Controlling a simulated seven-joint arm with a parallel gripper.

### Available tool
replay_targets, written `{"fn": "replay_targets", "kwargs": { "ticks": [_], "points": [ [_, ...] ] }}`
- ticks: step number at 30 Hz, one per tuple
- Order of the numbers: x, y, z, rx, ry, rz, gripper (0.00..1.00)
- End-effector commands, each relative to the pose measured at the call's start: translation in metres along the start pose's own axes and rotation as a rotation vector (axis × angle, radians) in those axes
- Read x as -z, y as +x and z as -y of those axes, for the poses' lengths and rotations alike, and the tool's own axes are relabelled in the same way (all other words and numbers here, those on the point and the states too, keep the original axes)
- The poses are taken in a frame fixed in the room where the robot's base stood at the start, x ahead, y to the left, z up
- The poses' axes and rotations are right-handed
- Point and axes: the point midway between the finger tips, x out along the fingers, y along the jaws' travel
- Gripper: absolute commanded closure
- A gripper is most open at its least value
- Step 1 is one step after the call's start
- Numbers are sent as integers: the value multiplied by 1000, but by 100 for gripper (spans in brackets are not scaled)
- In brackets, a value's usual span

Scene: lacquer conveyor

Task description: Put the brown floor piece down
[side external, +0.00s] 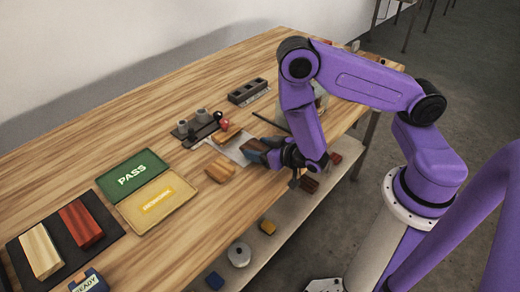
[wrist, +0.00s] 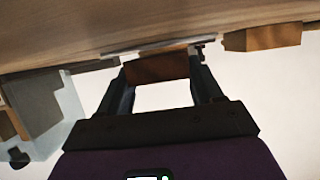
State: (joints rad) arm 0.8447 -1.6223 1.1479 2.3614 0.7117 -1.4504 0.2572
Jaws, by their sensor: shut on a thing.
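My gripper (side external: 268,153) is low over the right edge of the wooden table. In the wrist view its two fingers (wrist: 158,70) are shut on the brown floor piece (wrist: 157,68), which lies crosswise between them. The piece is close to a thin grey plate (wrist: 150,45) beyond it; I cannot tell whether they touch. In the side view the plate (side external: 238,147) lies on the table beside the gripper, and the gripper partly hides the held piece.
Tan wood blocks (side external: 219,170) lie near the plate. A green PASS panel (side external: 133,174), a yellow panel (side external: 158,202) and a black mat (side external: 108,220) with red and pale pieces are at left. A dark slotted rack (side external: 248,91) stands behind. A lower shelf (side external: 262,260) holds small items.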

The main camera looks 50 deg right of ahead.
Motion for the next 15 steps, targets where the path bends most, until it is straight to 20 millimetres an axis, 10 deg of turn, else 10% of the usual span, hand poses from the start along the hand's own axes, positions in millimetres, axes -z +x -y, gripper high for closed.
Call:
{"fn": "replay_targets", "kwargs": {
  "ticks": [15],
  "points": [
    [-8,3,0,0,-1,1,65]
  ]
}}
